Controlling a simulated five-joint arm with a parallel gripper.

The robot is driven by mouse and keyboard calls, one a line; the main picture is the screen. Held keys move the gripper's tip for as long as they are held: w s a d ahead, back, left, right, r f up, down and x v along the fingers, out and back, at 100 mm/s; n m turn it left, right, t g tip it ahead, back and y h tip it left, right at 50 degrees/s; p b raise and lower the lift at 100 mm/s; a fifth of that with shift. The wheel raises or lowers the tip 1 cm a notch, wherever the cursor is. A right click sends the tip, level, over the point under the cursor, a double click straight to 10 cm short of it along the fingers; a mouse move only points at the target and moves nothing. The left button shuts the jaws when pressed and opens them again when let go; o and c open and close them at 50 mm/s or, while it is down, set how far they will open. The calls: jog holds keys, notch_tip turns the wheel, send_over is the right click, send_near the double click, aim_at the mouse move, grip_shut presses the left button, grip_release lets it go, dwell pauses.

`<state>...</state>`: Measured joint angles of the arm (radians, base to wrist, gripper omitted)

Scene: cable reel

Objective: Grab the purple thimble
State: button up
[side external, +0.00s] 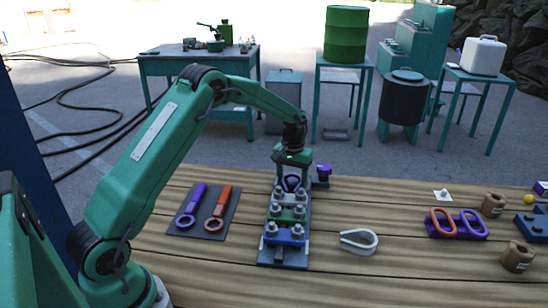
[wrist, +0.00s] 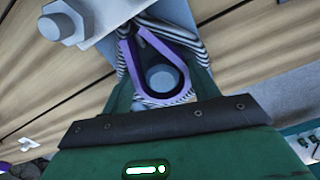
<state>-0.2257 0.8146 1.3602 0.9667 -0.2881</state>
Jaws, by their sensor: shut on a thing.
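A purple thimble (wrist: 131,60), a teardrop-shaped ring, sits inside a grey wire rope loop (wrist: 197,47) in the wrist view. A round grey peg (wrist: 163,78) shows inside its opening. My gripper (wrist: 160,88) is shut on the thimble with its rope loop, a green finger on each side. In the side view my gripper (side external: 291,178) points down at the far end of the clamp fixture (side external: 288,256). The thimble (side external: 291,183) shows small and dark between the fingers there. Whether it is clear of the fixture cannot be told.
The fixture carries several bolts (side external: 271,229). A purple knob (side external: 323,170) stands close right of my gripper. A dark mat (side external: 228,230) with two wrenches lies left. A pale loop (side external: 358,241) lies right, before a rack (side external: 457,234) with orange and purple rings.

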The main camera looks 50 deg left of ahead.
notch_tip(320, 180, up, 9)
jog(key=shift+r, duration=0.2)
dwell(0.3)
dwell(0.5)
